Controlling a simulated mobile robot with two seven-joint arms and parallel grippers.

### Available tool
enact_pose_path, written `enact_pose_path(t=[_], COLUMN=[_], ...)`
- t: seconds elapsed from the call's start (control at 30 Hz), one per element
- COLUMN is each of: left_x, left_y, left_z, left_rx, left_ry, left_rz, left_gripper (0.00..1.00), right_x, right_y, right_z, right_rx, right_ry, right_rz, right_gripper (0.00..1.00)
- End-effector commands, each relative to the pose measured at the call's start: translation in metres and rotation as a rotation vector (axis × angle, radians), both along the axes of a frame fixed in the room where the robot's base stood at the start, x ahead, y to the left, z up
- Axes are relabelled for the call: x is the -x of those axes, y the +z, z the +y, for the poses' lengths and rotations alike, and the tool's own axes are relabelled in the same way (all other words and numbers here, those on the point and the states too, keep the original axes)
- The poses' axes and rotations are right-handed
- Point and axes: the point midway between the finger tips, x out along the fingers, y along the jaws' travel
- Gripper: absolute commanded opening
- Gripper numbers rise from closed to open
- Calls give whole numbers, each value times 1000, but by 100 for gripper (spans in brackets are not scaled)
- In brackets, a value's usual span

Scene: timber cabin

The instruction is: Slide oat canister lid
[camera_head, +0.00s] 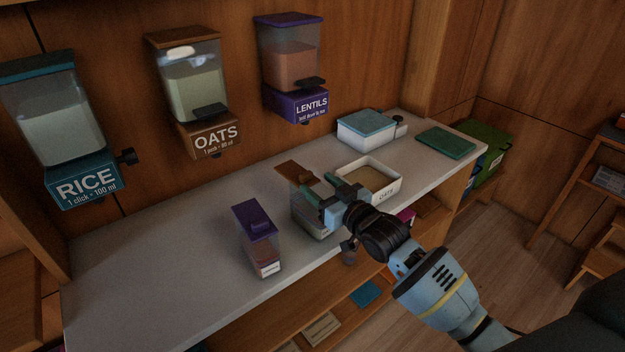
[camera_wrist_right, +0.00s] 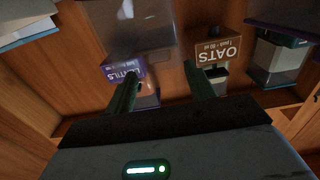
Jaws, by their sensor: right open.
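The oat canister (camera_head: 300,213) is a clear box standing on the grey counter. Its brown lid (camera_head: 296,174) shows at the top, toward the wall. My right gripper (camera_head: 320,192) is open at the canister's top, its dark green fingers by the lid's near end. The gripper hides part of the canister, and I cannot tell whether the fingers touch the lid or how far the lid covers the top. In the right wrist view the two fingers (camera_wrist_right: 160,90) stand apart with nothing clearly between them. My left gripper is not in view.
A purple-lidded canister (camera_head: 259,240) stands left of the oat canister. An open white OATS tub (camera_head: 388,193) stands right. A blue-lidded tub (camera_head: 367,128) is behind. Rice (camera_head: 60,115), oats (camera_head: 193,90) and lentils (camera_head: 292,65) dispensers hang on the wall. The counter's left is clear.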

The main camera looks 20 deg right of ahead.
Motion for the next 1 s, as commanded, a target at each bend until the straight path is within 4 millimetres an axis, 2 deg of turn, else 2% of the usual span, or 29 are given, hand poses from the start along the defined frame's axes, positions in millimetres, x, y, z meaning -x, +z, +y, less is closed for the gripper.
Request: enact_pose_path(t=[0.1,0.23,0.63,1.0], left_x=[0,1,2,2], left_y=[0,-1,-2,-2], left_z=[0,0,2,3], left_rx=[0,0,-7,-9], left_ry=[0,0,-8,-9], left_rz=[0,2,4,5], left_gripper=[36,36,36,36], right_x=[-15,-26,-32,-32], right_y=[0,0,0,-1], right_z=[6,10,12,12], right_rx=[-1,0,0,0], right_ry=[0,0,0,0], right_rz=[1,1,1,1], right_gripper=[55,55,55,6])
